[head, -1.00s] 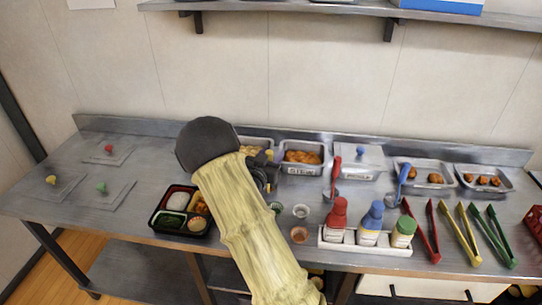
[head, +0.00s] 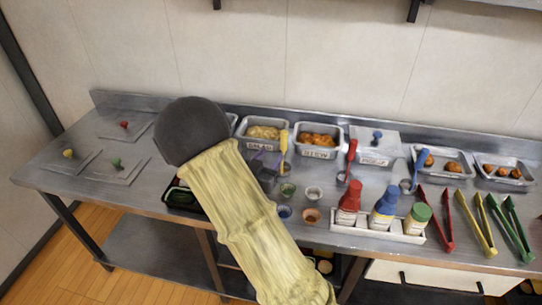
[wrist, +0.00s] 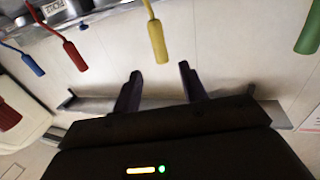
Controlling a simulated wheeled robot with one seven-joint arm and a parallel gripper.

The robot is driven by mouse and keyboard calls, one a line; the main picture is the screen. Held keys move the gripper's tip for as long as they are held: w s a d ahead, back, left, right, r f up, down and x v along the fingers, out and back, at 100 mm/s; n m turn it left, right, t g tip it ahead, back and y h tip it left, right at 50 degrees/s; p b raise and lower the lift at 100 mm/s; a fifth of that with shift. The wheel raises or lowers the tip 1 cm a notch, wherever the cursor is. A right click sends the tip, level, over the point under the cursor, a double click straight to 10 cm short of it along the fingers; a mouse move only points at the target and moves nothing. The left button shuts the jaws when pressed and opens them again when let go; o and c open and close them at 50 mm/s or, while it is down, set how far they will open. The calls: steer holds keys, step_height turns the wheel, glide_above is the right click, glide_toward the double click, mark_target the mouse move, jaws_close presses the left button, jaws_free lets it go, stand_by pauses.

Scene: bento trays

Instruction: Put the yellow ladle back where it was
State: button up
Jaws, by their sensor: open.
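The yellow ladle (head: 283,142) stands upright at the front of the metal food pans, between the two left pans, with its yellow handle up. In the wrist view its yellow handle (wrist: 157,40) lies just beyond the fingertips, roughly in line with the gap between them. My gripper (wrist: 160,70) is open and empty, with two dark fingers apart. In the head view my gripper (head: 264,165) is just left of the ladle, partly hidden behind my arm. The ladle's bowl is hard to make out.
A red ladle (head: 351,152) and a blue ladle (head: 418,165) stand to the right. Small cups (head: 312,194) and a white rack of bottles (head: 340,226) are in front. Tongs (head: 480,220) lie at right. A dark bento tray (head: 180,197) is mostly hidden by my arm.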

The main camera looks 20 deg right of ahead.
steer(key=shift+w, duration=0.1)
stand_by(0.3)
steer(key=s+a+f+n+g+y, duration=0.1)
steer(key=a+y, duration=0.1)
steer(key=y, duration=0.2)
steer(key=s+a+f+n+g+y, duration=0.1)
steer(key=s+a+n+y, duration=0.1)
steer(key=a+y, duration=0.1)
steer(key=s+a+f+n+g+y, duration=0.1)
steer(key=s+a+n+y, duration=0.1)
steer(key=y, duration=0.3)
steer(key=shift+s+a+f+g, duration=0.15)
steer(key=shift+a+f+g, duration=0.15)
steer(key=shift+a, duration=0.3)
steer(key=s+r+n+g+y, duration=0.1)
steer(key=s+n+g, duration=0.3)
steer(key=s, duration=1)
steer(key=shift+s+a+n+g+y, duration=0.3)
steer(key=shift+n+g, duration=0.1)
steer(key=shift+g, duration=0.4)
steer(key=shift+r, duration=0.15)
steer(key=w+p+v, duration=0.2)
steer(key=p+v, duration=0.8)
steer(key=p, duration=0.1)
steer(key=shift+w+r, duration=0.15)
steer(key=shift+r, duration=0.4)
